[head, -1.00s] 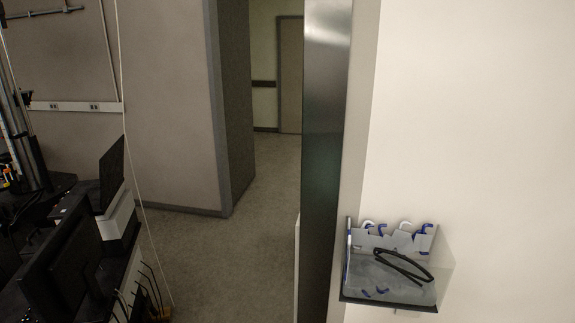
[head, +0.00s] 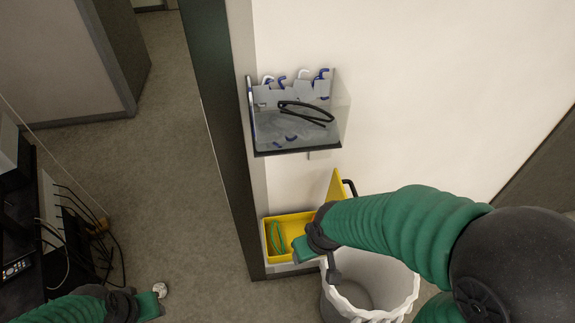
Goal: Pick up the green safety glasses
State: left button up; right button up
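A thin green object, which looks like the green safety glasses (head: 277,238), lies at the left inside an open yellow bin (head: 269,257) low by the wall. My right gripper (head: 303,248) reaches in from the right over the right part of the bin, just right of the green object and apart from it in the picture. Its fingers are small and partly hidden, so I cannot tell its opening. My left gripper (head: 150,302) is low at the left, over the floor, away from the bin. Its opening is also unclear.
A clear wall holder (head: 297,131) with black glasses (head: 306,112) and blue-and-white glasses hangs above the yellow bin. A white-lined waste bin (head: 368,283) stands right of the yellow bin, below my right arm. A desk with cables is at far left; open floor lies between.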

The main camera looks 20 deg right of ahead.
aim_at(277, 250)
jog(key=i+j+z, duration=0.3)
jog(key=j, duration=0.3)
jog(key=i+j+z, duration=0.3)
jog(key=j, duration=0.35)
